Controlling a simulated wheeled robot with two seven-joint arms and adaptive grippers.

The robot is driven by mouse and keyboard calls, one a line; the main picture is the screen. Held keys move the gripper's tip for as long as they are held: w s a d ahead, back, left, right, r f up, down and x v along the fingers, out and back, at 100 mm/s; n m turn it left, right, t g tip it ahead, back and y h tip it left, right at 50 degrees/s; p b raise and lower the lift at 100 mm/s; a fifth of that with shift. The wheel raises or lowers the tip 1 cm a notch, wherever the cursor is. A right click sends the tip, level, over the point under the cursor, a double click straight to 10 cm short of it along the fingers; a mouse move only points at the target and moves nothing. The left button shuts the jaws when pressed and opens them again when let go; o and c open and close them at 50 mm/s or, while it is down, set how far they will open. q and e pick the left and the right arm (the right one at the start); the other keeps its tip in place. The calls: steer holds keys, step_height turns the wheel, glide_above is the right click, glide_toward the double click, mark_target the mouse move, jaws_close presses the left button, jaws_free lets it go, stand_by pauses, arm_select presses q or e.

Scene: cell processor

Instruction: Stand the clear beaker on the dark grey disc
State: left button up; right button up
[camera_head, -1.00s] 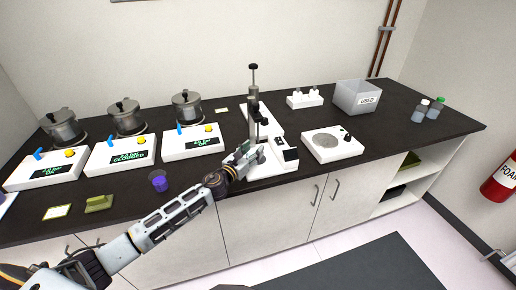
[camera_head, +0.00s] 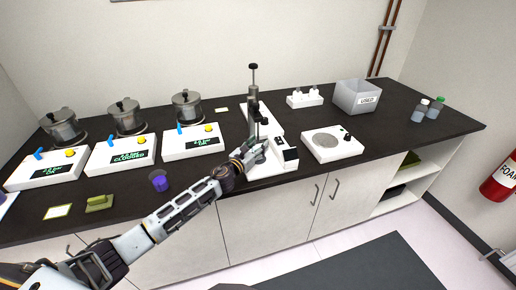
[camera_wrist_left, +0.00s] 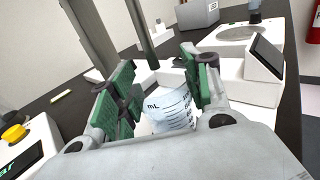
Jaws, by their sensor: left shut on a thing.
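The clear beaker (camera_wrist_left: 170,112), with dark mL markings, sits between the green finger pads in the left wrist view. My left gripper (camera_wrist_left: 155,92) is shut on it; it also shows in the head view (camera_head: 253,154), at the white base of the stand with a tall post (camera_head: 254,98). The beaker is small there and partly covered by the fingers. I cannot tell whether its bottom touches the base. No dark grey disc shows clearly under the beaker. A grey round plate (camera_head: 326,141) lies on a white unit to the right. My right gripper is not in view.
A white block with a dark screen (camera_head: 288,155) stands just right of the gripper. A purple-filled cup (camera_head: 159,181) is to the left. Several white control boxes with pots stand further left. A grey bin (camera_head: 358,97) and bottles (camera_head: 420,110) are at the right.

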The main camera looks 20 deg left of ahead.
arm_select(q)
steer(key=shift+w+d+f, duration=0.1)
steer(key=shift+w+f, duration=0.05)
steer(key=shift+f, duration=0.5)
steer(key=shift+f+b, duration=0.15)
steer(key=shift+b, duration=0.15)
steer(key=o, duration=1.4)
